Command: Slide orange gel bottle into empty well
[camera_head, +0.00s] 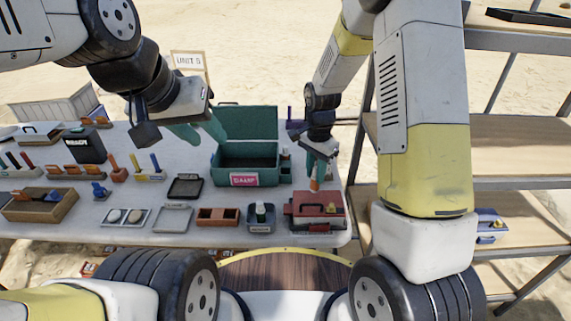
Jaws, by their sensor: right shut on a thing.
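My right gripper (319,158) points down at the right end of the table. It is shut on a small orange item (315,184), which looks like the orange gel bottle. The item hangs just above the back of a red case (300,222); I cannot tell whether it touches it. My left gripper (198,134) is open and empty, above the table left of the green box.
A green open box (247,162) with a pink label stands behind. Flat grey trays (172,219), a wooden bin (40,206) and several tools in stands fill the left side. A metal shelf (520,132) stands close on the right.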

